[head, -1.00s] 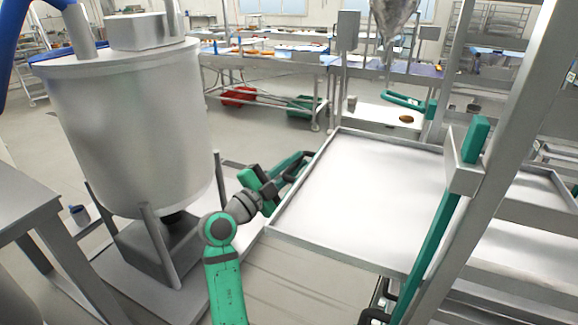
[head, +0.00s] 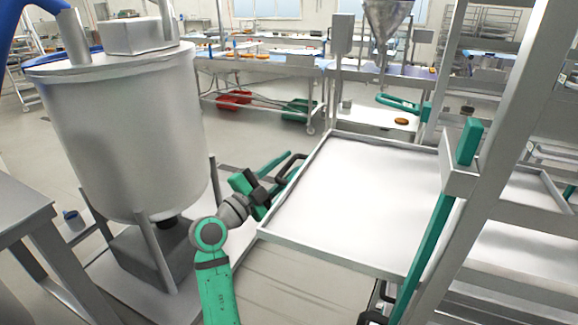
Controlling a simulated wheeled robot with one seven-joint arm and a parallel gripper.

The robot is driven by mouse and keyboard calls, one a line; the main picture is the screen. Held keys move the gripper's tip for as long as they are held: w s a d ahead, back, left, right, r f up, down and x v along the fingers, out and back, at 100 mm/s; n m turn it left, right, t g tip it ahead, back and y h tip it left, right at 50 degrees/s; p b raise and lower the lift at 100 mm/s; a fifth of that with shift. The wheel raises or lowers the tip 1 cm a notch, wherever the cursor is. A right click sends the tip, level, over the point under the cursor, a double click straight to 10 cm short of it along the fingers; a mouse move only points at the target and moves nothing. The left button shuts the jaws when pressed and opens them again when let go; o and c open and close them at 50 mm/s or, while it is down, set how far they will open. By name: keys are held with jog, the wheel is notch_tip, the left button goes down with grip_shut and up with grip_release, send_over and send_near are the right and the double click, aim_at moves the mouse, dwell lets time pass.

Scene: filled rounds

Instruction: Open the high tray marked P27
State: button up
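A wide, empty metal tray (head: 355,195) sticks out to the left from the steel rack (head: 500,170) on the right. No P27 mark can be read on it. My green and black gripper (head: 290,168) is at the tray's left edge, beside a dark bar-like part that may be its handle. The fingers are small and partly hidden, so I cannot tell whether they are closed on it. My arm reaches up from the bottom middle.
A large steel tank (head: 125,135) on legs stands close on the left of my arm. A grey table (head: 25,205) is at the far left. Green bar (head: 430,250) runs along the rack's near post. Floor (head: 290,285) below the tray is clear.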

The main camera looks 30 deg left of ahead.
jog(key=v, duration=1)
jog(key=shift+d, duration=0.1)
jog(key=w+d+f+n+g+y, duration=0.15)
jog(key=d+f+n, duration=0.25)
jog(key=f, duration=0.5)
jog(key=d+f+n+y, duration=0.3)
jog(key=d+f+n, duration=0.1)
jog(key=f, duration=0.5)
jog(key=s+d+f+n+g+y, duration=0.1)
jog(key=s+d+f+n, duration=0.3)
jog(key=f, duration=0.3)
jog(key=s+d+f+n+g+y, duration=0.1)
jog(key=s+d+f+y, duration=0.15)
jog(key=d+f, duration=0.4)
jog(key=s+d+f+n+g, duration=0.15)
jog(key=s+d, duration=0.25)
jog(key=s, duration=0.4)
jog(key=s+d+f+t, duration=0.1)
jog(key=s+d+f, duration=0.1)
jog(key=s+d, duration=0.35)
jog(key=s+d+f+n+g, duration=0.1)
jog(key=s+d+f, duration=0.1)
jog(key=s, duration=0.7)
jog(key=s+d+r+h, duration=0.2)
jog(key=s+d+r, duration=0.2)
jog(key=s, duration=0.5)
jog(key=shift+r+m+t+h, duration=0.3)
jog(key=shift+r+m+h, duration=0.1)
jog(key=shift+r+m, duration=0.1)
